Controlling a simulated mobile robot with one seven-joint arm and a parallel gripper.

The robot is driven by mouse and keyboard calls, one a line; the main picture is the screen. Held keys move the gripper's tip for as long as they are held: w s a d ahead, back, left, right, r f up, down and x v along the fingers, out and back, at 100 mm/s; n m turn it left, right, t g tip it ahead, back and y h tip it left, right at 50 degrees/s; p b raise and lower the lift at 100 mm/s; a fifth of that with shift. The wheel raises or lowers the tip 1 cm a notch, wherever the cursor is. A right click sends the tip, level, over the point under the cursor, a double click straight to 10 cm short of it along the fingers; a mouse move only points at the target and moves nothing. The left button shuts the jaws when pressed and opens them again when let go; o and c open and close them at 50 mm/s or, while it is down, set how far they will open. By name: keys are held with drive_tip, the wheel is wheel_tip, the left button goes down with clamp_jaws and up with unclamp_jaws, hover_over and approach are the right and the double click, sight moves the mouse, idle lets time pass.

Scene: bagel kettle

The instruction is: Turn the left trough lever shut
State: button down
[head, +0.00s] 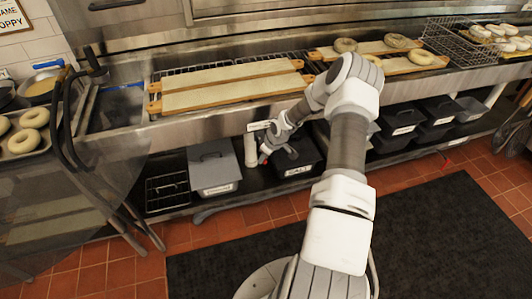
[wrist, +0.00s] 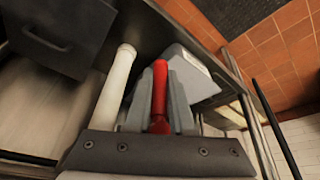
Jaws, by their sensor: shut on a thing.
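The red trough lever (wrist: 160,88) stands between the two grey fingers of my gripper (wrist: 161,100) in the wrist view. The fingers are shut on its red handle, and the handle's tip shows just past them. In the head view my gripper (head: 263,154) is low under the front edge of the steel trough counter (head: 205,128), left of its middle. A small bit of red shows at the fingers there. The valve end of the lever is hidden, so its angle to the pipe is hard to tell.
A white pipe (wrist: 116,88) runs close beside the fingers. A grey lidded bin (head: 213,165) and a dark bin labelled SALT (head: 296,158) stand on the lower shelf near my gripper. A small red piece (head: 447,162) shows under the counter at right. The floor mat (head: 430,240) is clear.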

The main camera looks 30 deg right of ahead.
drive_tip(key=shift+w+a+y, duration=0.1)
drive_tip(key=shift+a+y, duration=0.05)
drive_tip(key=shift+y, duration=0.15)
idle(0.4)
drive_tip(key=c, duration=0.8)
unclamp_jaws()
drive_tip(key=p+v, duration=0.2)
drive_tip(key=v, duration=1.5)
drive_tip(key=shift+s+r, duration=0.15)
drive_tip(key=shift+s, duration=0.15)
